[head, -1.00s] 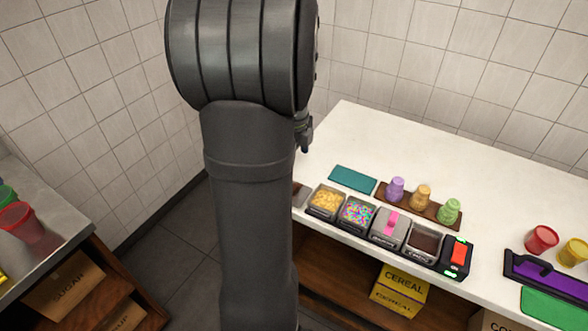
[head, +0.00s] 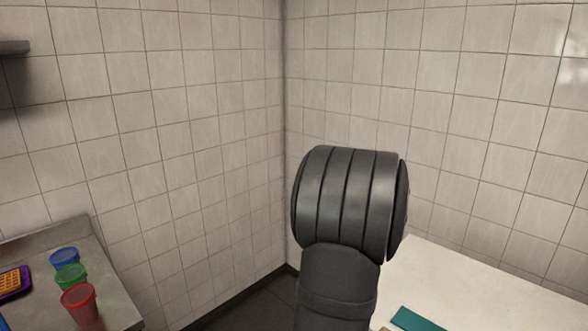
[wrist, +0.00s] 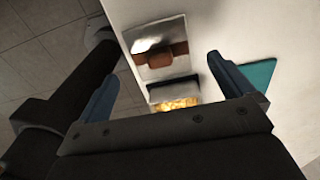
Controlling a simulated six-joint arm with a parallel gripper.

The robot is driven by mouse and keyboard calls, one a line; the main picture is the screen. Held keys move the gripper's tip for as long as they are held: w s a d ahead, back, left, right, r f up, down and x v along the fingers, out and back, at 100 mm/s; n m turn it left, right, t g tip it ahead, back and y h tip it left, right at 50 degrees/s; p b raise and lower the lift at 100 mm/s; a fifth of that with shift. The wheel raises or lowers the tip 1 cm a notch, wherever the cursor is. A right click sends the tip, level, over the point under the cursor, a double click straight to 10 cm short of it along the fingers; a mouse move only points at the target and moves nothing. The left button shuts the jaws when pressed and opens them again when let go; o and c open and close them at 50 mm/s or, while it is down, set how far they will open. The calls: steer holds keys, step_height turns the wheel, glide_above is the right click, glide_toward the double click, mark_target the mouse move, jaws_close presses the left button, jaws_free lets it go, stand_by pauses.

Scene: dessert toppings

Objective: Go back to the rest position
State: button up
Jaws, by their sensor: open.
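My gripper (wrist: 160,85) shows in the wrist view with its two blue-grey fingers spread wide apart. Nothing is held between them. Beyond the fingers lie a metal container with a brown block across it (wrist: 158,60) and a container of yellow topping (wrist: 177,104), both by the edge of the white counter. In the head view my arm stands in front of the corner, and the gripper itself is not visible there.
The white counter (head: 450,275) is at the lower right, with a teal mat (head: 415,320) on it. At the left, a metal counter (head: 112,290) holds blue (head: 64,260), green (head: 70,275) and red (head: 80,305) cups and a purple tray (head: 22,290) with a waffle.

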step_height(320, 180, down, 4)
steer(key=shift+f, duration=0.2)
steer(key=shift+r, duration=1.65)
